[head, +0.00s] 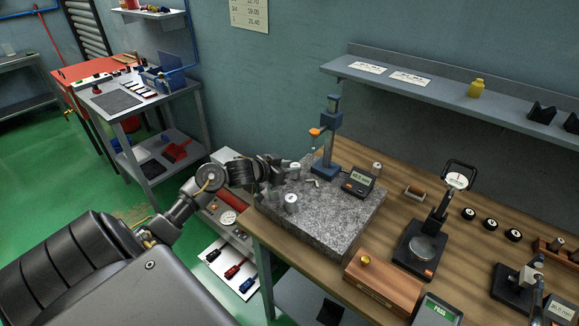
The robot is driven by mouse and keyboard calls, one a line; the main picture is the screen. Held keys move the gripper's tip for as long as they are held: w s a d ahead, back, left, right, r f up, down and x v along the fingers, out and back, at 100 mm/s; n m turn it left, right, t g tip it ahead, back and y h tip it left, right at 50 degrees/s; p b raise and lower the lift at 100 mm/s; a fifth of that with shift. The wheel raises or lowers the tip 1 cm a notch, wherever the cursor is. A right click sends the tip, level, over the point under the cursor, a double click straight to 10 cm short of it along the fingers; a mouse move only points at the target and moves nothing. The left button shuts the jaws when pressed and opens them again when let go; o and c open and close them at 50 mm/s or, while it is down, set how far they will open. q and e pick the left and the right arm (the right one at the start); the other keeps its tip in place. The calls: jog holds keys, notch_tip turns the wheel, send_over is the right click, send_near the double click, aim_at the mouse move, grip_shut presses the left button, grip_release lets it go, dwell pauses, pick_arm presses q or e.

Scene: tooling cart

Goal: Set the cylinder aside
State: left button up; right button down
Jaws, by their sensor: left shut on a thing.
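A granite plate (335,225) sits on the wooden bench. My left gripper (283,172) reaches over its back left corner from the left. It is shut, and a small silvery metal cylinder (294,170) shows at its fingertips. The fingers hide part of that cylinder, and I cannot tell whether it touches the plate. Another silvery cylinder (291,203) stands upright on the plate, just in front of the gripper. A third metal cylinder (376,168) stands behind the small digital readout (358,183). My right gripper is not in view.
A blue gauge stand (328,145) with an orange part rises at the plate's back edge, right of my gripper. A wooden box (383,283) and a dial gauge stand (428,245) are to the right. The plate's front right area is clear.

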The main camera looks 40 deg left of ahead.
pick_arm(q)
jog(key=shift+f, duration=0.15)
jog(key=o, duration=1)
jog(key=b+v, duration=0.1)
jog(key=v, duration=1.1)
